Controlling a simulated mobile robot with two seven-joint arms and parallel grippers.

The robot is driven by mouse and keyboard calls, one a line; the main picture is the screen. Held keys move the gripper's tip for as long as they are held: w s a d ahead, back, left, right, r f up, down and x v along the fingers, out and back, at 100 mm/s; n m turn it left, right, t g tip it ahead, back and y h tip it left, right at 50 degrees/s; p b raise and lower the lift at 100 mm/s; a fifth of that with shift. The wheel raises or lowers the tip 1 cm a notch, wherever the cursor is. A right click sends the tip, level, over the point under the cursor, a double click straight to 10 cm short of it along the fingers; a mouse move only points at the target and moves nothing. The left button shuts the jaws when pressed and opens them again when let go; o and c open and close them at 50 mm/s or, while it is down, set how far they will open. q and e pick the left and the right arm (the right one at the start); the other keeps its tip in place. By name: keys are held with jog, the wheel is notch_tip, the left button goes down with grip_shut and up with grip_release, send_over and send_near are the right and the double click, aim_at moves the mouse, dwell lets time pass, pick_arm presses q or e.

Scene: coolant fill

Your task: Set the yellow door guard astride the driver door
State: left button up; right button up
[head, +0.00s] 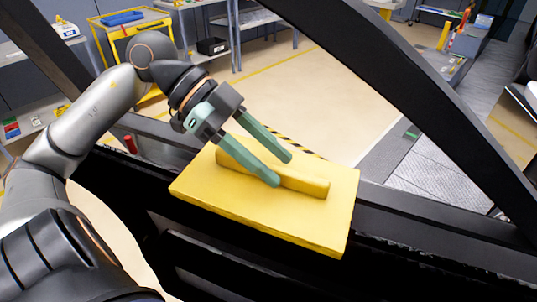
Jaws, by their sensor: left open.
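The yellow door guard (255,212) lies across the top of the black driver door (400,212), below the open window frame. It is a flat slab with a raised bar (310,187) along its top, and it sits slightly tilted in the picture. Its underside is hidden, so I cannot tell how it fits over the door edge. My left gripper (283,170) is open, its green fingers on either side of the raised bar; I cannot tell whether they touch it. My right gripper is not in view.
A dark slanted pillar (400,100) crosses the upper right of the view. Behind are a yellow cart (135,30), shelves (45,55) and a black bin (212,46). The beige floor (300,85) beyond the door is clear.

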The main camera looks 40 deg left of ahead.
pick_arm(q)
jog(key=shift+r, duration=0.1)
jog(key=shift+r+p, duration=0.25)
jog(key=shift+p, duration=0.1)
jog(key=shift+r+p, duration=0.5)
jog(key=b+v, duration=0.2)
jog(key=v, duration=0.8)
jog(key=shift+s+a+b, duration=0.15)
jog(key=shift+a+b, duration=0.2)
jog(key=shift+b, duration=0.05)
jog(key=shift+s+a+r, duration=0.15)
jog(key=shift+a+r, duration=0.25)
